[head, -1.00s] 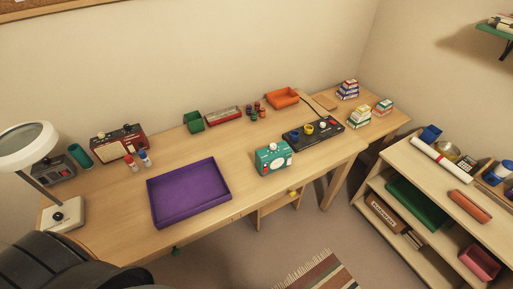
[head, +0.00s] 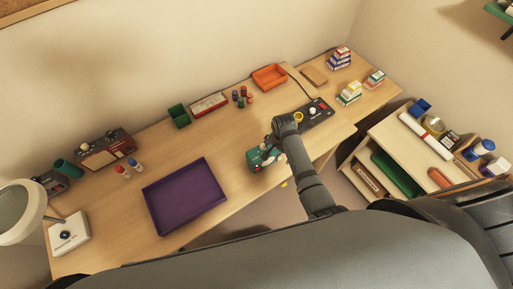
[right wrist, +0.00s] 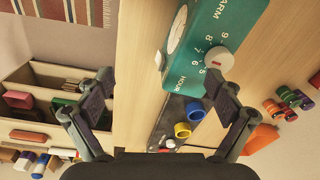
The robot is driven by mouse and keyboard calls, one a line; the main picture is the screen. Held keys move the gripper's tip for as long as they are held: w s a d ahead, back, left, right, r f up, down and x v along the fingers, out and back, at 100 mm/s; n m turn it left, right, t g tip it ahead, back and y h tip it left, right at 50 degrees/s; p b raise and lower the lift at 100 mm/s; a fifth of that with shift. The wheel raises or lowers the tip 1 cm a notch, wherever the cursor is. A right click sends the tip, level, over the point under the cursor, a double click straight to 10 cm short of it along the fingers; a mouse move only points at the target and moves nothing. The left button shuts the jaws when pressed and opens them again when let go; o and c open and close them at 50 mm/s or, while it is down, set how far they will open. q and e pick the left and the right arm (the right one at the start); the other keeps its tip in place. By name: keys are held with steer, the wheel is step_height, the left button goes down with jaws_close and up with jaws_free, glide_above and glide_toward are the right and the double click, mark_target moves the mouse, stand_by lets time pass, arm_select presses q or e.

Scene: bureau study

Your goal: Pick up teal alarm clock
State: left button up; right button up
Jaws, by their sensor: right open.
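The teal alarm clock (head: 257,160) stands near the front edge of the desk, right of the purple tray, partly hidden by my right arm. My right gripper (head: 268,145) is over or beside it in the head view. In the right wrist view the clock (right wrist: 234,50), with its white dial, knob and lettering, lies ahead of the fingers and toward the right finger. The right gripper (right wrist: 160,88) is open, with nothing held between its fingers. I cannot tell whether a finger touches the clock. My left gripper is not in view.
The purple tray (head: 186,197) lies left of the clock. A dark control panel (head: 314,116) with coloured knobs stands just beyond my right arm. An orange tray (head: 270,77) and small bottles are at the back. A shelf unit (head: 396,130) stands to the right.

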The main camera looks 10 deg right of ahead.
mark_target(264, 148)
steer(key=w+a+m, duration=0.1)
steer(key=w+a+r+m, duration=0.1)
steer(key=w+a+m, duration=0.1)
steer(key=a, duration=0.1)
steer(key=shift+w+r+g, duration=0.2)
steer(key=shift+r+g, duration=0.05)
steer(key=shift+g, duration=0.05)
steer(key=shift+w+a+m, duration=0.3)
steer(key=shift+w+a, duration=0.05)
step_height(264, 148, down, 6)
steer(key=b, duration=0.4)
steer(key=shift+r, duration=0.25)
steer(key=shift+f, duration=0.2)
step_height(264, 148, down, 5)
steer(key=b, duration=0.6)
steer(key=shift+w+d, duration=0.1)
steer(key=shift+d, duration=0.05)
steer(key=shift+r, duration=0.2)
